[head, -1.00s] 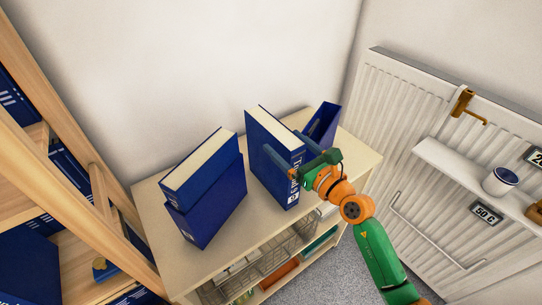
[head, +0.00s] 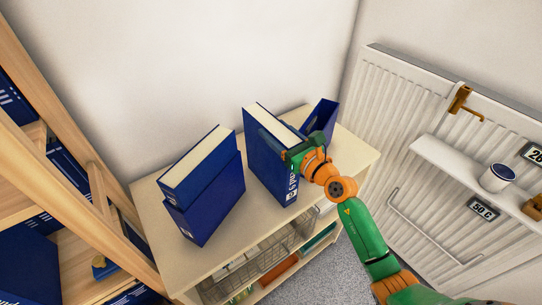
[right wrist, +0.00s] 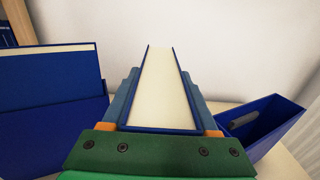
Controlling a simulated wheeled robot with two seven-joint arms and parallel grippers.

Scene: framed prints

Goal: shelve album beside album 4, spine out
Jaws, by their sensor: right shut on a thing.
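A thick blue album (head: 265,160) stands upright on the cabinet top, its white page edges up. Its labelled spine faces the front of the cabinet; the label is too small to read surely. My right gripper (head: 283,141) is shut on this album, one finger on each cover near the spine end. In the right wrist view the album's page block (right wrist: 163,85) runs between the two fingers. Album 4 cannot be picked out; blue albums (head: 25,265) stand in the wooden shelf at the left, their labels mostly unreadable. My left gripper is not in view.
Left on the cabinet top (head: 150,200), another blue album (head: 200,165) sticks up from a blue slipcase (head: 207,210). An open blue slipcase (head: 322,116) stands just right of the held album. A radiator (head: 400,110) with a small shelf and a cup (head: 498,177) is at the right.

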